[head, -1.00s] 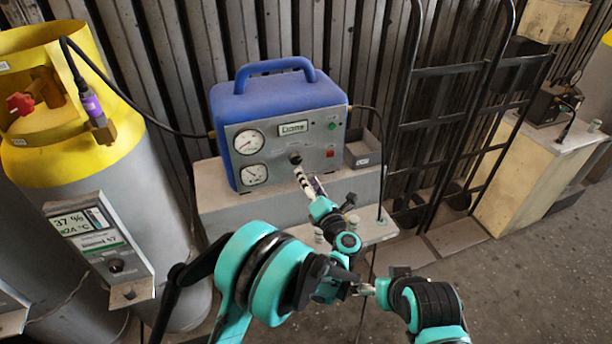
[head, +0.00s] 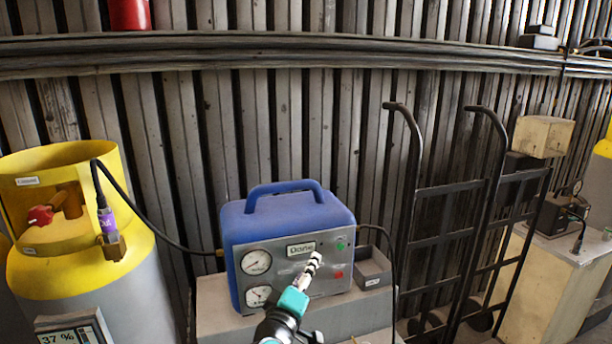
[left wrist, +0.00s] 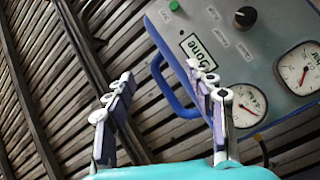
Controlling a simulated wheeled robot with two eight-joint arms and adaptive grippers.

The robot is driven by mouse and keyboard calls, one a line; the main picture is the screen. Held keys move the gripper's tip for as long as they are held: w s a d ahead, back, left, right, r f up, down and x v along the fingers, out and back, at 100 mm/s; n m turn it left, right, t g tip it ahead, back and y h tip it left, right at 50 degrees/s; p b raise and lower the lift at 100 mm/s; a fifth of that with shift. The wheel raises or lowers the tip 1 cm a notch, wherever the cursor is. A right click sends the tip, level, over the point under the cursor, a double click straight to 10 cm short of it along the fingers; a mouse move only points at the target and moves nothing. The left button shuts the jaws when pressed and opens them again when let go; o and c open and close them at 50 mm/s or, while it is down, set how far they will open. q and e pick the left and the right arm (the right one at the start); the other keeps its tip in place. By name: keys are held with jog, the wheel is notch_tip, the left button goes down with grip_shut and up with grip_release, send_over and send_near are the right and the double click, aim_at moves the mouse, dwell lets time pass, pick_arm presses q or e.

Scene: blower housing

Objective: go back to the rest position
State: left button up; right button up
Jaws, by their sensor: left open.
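My left gripper (head: 306,273) is in front of the panel of a blue machine (head: 285,218) in the head view. In the left wrist view its two fingers (left wrist: 165,108) are spread apart with nothing between them. The machine's grey panel (left wrist: 262,45) shows there tilted, with a display reading "Done", a black knob, a green button and two gauges. A gap between the fingers and the panel cannot be judged surely. The rest of my left arm is mostly below the head view, and my right gripper is not seen.
A yellow-topped grey cylinder (head: 85,240) stands at the left, with a black hose running to the machine. A small grey tray (head: 373,270) sits right of the machine. A black hand truck (head: 445,210) leans against the corrugated wall. A wooden cabinet (head: 545,285) is at the far right.

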pick_arm(q)
jog(key=s+a+f+m+g+y, duration=0.2)
jog(key=s+a+f, duration=0.3)
jog(key=s, duration=0.3)
jog(key=s+a+f+m+g+y, duration=0.1)
jog(key=s+a+f+m+g, duration=0.3)
jog(key=s, duration=0.5)
jog(key=s+a+f+m+g+y, duration=0.2)
jog(key=s+a+f+m+g, duration=0.1)
jog(key=s+a+f, duration=0.5)
jog(key=shift+s+a+f+g+y, duration=0.3)
jog(key=shift+s+a+g, duration=0.1)
jog(key=shift+a+g, duration=0.1)
